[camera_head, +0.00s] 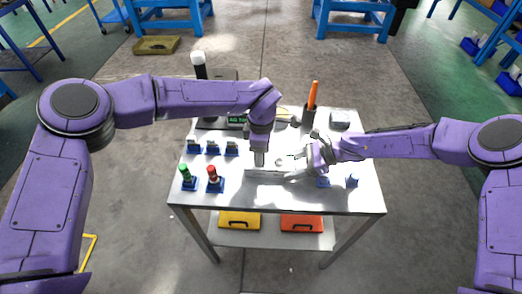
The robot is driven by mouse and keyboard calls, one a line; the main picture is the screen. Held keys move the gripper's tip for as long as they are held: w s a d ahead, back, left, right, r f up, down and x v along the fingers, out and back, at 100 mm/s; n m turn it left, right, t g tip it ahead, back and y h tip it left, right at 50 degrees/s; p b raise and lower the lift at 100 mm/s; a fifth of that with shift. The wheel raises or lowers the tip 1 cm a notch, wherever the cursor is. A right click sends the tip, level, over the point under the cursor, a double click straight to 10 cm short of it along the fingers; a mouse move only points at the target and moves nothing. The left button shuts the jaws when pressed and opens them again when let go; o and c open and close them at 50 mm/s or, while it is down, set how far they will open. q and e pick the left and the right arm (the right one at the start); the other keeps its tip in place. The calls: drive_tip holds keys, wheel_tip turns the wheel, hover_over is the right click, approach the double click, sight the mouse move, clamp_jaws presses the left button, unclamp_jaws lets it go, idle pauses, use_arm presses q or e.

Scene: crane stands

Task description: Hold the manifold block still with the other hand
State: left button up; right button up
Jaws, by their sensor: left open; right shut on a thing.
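The manifold block (262,173) looks like a low pale block near the middle of the metal table (300,204). My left gripper (260,160) points straight down at the block, open, with its fingertips at or just above it; contact is too small to tell. My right gripper (291,176) comes in from the right, low over the table beside the block's right end. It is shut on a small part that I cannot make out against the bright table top.
Blue holders (213,148) stand at the left, two bearing a green-topped (186,171) and a red-topped piece (212,173). More blue holders (352,181) are at the right. An orange-handled tool (313,93) stands in a dark cup at the back. The front table strip is clear.

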use_arm(q)
drive_tip(key=n, duration=0.4)
drive_tip(key=shift+w, duration=0.1)
drive_tip(key=shift+a, duration=0.2)
clamp_jaws()
drive_tip(key=m, duration=0.4)
drive_tip(key=shift+m, duration=0.4)
drive_tip(key=m, duration=0.5)
